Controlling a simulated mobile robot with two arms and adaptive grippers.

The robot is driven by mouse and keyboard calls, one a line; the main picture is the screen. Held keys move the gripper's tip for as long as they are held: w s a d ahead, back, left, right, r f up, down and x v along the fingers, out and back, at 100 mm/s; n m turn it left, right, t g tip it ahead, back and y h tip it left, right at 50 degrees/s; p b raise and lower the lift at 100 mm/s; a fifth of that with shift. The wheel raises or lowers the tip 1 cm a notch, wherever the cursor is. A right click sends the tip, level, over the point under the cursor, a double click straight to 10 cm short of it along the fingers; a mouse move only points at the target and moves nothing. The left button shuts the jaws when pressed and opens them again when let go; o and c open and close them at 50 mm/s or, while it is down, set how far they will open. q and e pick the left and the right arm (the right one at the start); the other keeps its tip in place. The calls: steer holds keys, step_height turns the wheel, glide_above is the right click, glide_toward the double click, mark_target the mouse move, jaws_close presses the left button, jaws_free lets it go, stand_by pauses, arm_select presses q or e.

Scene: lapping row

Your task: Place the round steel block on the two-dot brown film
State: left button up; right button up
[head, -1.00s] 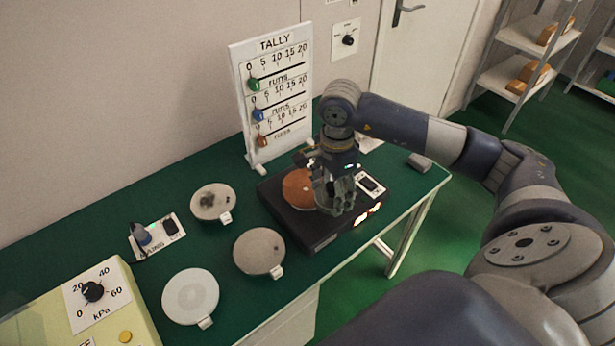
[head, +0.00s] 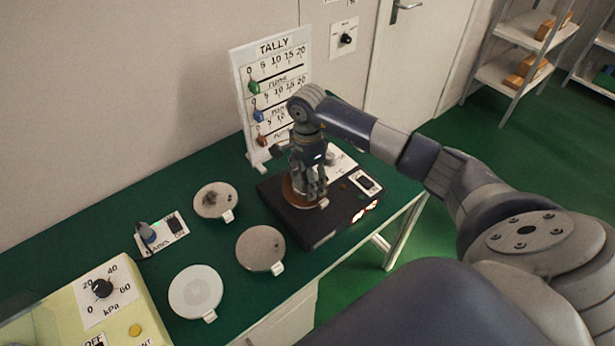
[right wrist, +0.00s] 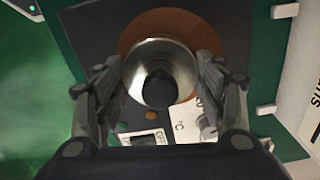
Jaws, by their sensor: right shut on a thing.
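My right gripper (head: 311,197) is over the brown film (head: 289,191), a round disc lying on a black heater box (head: 318,232). In the right wrist view its fingers are closed on both sides of the round steel block (right wrist: 147,60), a shiny disc with a dark knob. The block overlaps the brown film (right wrist: 203,36), which shows around its far and right sides. Whether the block touches the film or hangs just above it cannot be told. The dots on the film's tab are too small to read. My left gripper is out of view.
A spotted grey disc (head: 208,207), a grey-brown disc (head: 260,248) and a white disc (head: 195,291) lie left of the box on the green table. A tally board (head: 272,90) stands behind. A switch panel (head: 163,233) and a yellow kPa unit (head: 130,300) are further left.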

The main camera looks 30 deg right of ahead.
steer(key=shift+f, duration=0.2)
steer(key=shift+w, duration=0.1)
steer(key=shift+f, duration=0.2)
steer(key=o, duration=1.9)
steer(key=shift+c, duration=0.2)
